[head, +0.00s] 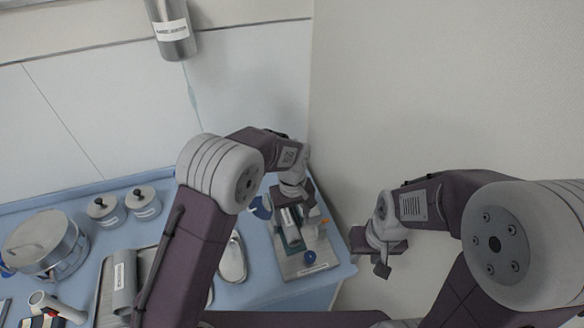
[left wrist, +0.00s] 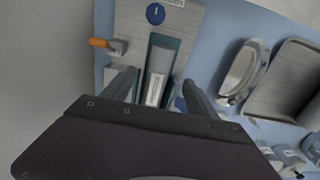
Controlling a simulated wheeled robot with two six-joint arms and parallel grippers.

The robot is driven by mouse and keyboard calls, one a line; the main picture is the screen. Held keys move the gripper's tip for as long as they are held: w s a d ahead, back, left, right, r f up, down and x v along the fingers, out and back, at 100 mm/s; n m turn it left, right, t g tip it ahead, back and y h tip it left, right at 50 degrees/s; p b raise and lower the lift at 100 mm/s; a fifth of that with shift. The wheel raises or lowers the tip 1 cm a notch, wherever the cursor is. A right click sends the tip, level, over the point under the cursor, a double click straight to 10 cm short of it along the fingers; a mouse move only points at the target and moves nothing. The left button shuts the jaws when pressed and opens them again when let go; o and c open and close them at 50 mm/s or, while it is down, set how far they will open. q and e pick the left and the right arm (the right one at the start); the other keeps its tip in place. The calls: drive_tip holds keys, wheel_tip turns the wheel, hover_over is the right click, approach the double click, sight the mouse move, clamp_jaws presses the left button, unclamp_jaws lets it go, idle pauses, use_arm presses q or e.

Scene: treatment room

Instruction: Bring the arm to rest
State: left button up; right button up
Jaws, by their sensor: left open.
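My left gripper (head: 298,212) is over the right end of the blue counter, above a grey board (head: 300,267). In the left wrist view its two fingers (left wrist: 158,92) are spread apart. Between them in that view is a grey labelled block (left wrist: 157,72) in a teal-edged slot; I cannot tell whether the fingers touch it. The board also carries a blue round knob (head: 309,257) and an orange-tipped lever (left wrist: 98,42). My right gripper (head: 380,258) hangs right of the counter, in front of the bare wall, with nothing visible in it; its finger gap is unclear.
On the blue counter (head: 262,290) are a metal tray (head: 232,262), a large round lidded pot (head: 45,243), two small lidded jars (head: 124,207) and a grey roll-shaped item (head: 124,282). A metal canister (head: 172,32) is on the back wall. The right wall is bare.

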use_arm(q)
drive_tip(key=s+a+r+m+t+b, duration=0.1)
drive_tip(key=s+a+m+b, duration=0.1)
drive_tip(key=s+a, duration=1.2)
drive_tip(key=a+m, duration=0.1)
drive_tip(key=a, duration=0.2)
drive_tip(key=shift+s+a+r, duration=0.35)
drive_tip(key=shift+a, duration=0.05)
use_arm(e)
wheel_tip(320, 180, down, 2)
drive_tip(key=shift+f, duration=0.2)
use_arm(q)
drive_tip(key=shift+s, duration=0.15)
use_arm(e)
drive_tip(key=shift+s, duration=0.1)
drive_tip(key=shift+o, duration=0.3)
